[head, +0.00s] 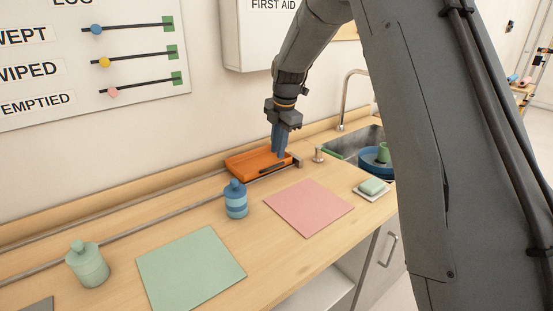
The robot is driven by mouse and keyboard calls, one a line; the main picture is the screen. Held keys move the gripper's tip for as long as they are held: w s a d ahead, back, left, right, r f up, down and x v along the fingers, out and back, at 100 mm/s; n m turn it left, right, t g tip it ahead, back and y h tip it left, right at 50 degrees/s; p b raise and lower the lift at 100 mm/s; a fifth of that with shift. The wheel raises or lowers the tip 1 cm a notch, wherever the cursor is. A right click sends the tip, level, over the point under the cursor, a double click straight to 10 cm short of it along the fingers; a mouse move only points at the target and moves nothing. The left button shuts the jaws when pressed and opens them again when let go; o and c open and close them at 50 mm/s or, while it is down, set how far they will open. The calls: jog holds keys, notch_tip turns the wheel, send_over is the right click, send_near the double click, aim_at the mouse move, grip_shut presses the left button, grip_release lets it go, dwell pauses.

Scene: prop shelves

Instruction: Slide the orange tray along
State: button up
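The orange tray (245,163) sits on the metal rail (130,222) along the back of the wooden counter, close to the rail's right end. A dark slot or handle shows on its front side. My gripper (280,155) points down with its blue fingers at the right part of the tray. The fingertips overlap the tray's back right edge in the picture. I cannot tell whether they touch it or grip anything, nor how far apart they are.
A blue striped bottle (236,200) stands in front of the rail, near the tray. A green bottle (87,264) stands further left. Green (190,268) and pink (308,207) mats lie on the counter. A soap dish (371,190) and a sink (350,147) are at right.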

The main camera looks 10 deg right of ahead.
jog(key=shift+s+d+r, duration=0.1)
jog(key=shift+s+r, duration=0.05)
jog(key=shift+r, duration=0.5)
jog(key=shift+s+d+r, duration=0.1)
jog(key=shift+r, duration=0.55)
jog(key=s+d+f+m, duration=0.1)
jog(key=s+f+m, duration=0.2)
jog(key=s+m, duration=0.4)
jog(key=s+d+f+m, duration=0.2)
jog(key=s+m, duration=0.6)
jog(key=s, duration=0.8)
jog(key=s+d+f+m+g+h, duration=0.1)
jog(key=s+d+f+m, duration=0.1)
jog(key=s+m, duration=0.6)
jog(key=s+f, duration=0.1)
jog(key=s, duration=0.3)
jog(key=shift+s+d+f, duration=0.15)
jog(key=shift+s+f, duration=0.2)
jog(key=shift+f, duration=0.05)
